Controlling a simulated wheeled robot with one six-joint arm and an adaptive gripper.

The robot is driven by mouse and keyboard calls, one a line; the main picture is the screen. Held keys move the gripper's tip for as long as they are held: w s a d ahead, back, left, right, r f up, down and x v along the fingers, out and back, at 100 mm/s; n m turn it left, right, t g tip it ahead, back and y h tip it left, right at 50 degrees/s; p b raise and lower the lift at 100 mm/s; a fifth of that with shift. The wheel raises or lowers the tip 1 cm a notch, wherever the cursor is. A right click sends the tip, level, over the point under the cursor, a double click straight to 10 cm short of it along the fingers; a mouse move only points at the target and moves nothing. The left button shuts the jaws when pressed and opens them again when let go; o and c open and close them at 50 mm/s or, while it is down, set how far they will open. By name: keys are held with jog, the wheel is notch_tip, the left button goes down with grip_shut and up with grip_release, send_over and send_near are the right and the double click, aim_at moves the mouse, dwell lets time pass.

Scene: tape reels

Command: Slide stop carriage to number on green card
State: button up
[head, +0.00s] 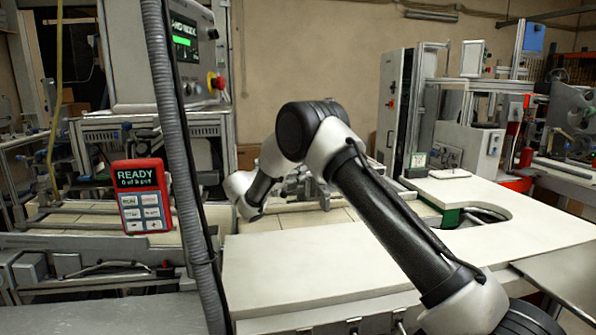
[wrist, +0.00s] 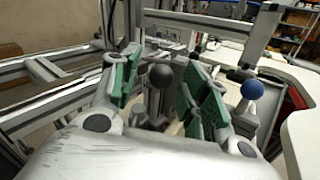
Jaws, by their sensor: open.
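The knob appears to be between the fingers; I see no clear contact. It may belong to the stop carriage, but I cannot tell for sure. A second knob, blue (wrist: 252,90), stands to the right, outside the fingers. In the head view my arm largely hides the gripper and carriage.
A white worktop (head: 300,275) with a curved cutout fills the front right and is mostly clear. A red handset (head: 142,196) reading READY is at the left. A grey hose (head: 178,130) hangs before a cabinet with a screen (head: 185,45).

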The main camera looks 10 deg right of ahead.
jog(key=shift+x, duration=0.8)
grip_shut()
jog(key=shift+a, duration=2.95)
grip_release()
